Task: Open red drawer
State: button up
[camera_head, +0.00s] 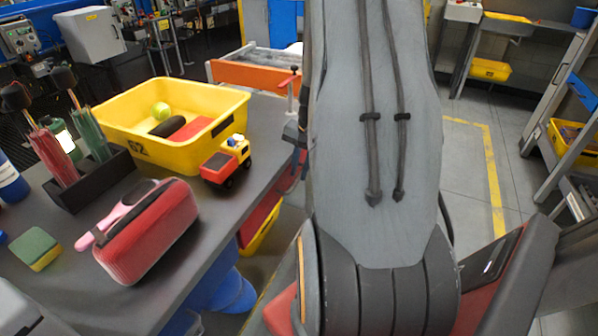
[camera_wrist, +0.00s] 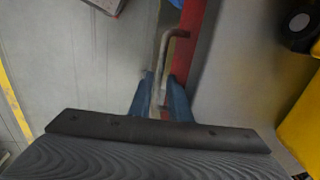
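In the wrist view, the red drawer (camera_wrist: 203,45) shows as a narrow red strip with a bent metal handle (camera_wrist: 165,55). My gripper (camera_wrist: 162,80) has two blue fingers, one on each side of the handle bar. The fingers stand apart with the bar between them, and I see a gap beside it, so the gripper looks open. In the head view, a red drawer front (camera_head: 258,220) shows under the worktable's right edge. My arm hides the gripper and the handle there.
The worktable (camera_head: 205,245) holds a yellow bin (camera_head: 190,150), a toy truck (camera_head: 226,163), a red case (camera_head: 150,232), a sponge (camera_head: 35,248) and a dark holder (camera_head: 92,185). A yellow drawer (camera_head: 262,235) shows below the red one. Floor right of my arm is clear.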

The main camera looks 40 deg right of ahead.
jog(key=shift+w+f, duration=0.1)
jog(key=shift+f, duration=0.45)
grip_shut()
